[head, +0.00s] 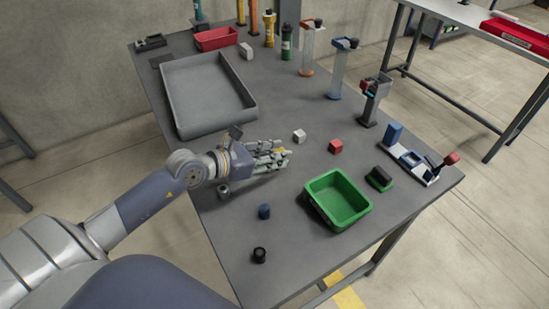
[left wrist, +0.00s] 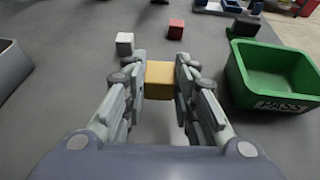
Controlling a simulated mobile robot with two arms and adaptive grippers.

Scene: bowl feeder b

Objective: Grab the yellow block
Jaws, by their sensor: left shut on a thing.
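The yellow block (left wrist: 160,80) is between the two fingers of my left gripper (left wrist: 158,84) in the left wrist view, with a finger against each side. In the head view my left gripper (head: 278,155) is low over the grey table, and only a small part of the yellow block (head: 286,151) shows past the fingers. The fingers are shut on the block. I cannot tell whether the block touches the table. My right gripper is not in view.
A green bin (head: 347,216), marked PASS in the left wrist view (left wrist: 288,104), stands right of my gripper. A white block (head: 299,136) and a red block (head: 335,146) lie beyond it. A large grey tray (head: 182,131) is behind left. Dark round parts (head: 259,254) lie near the front edge.

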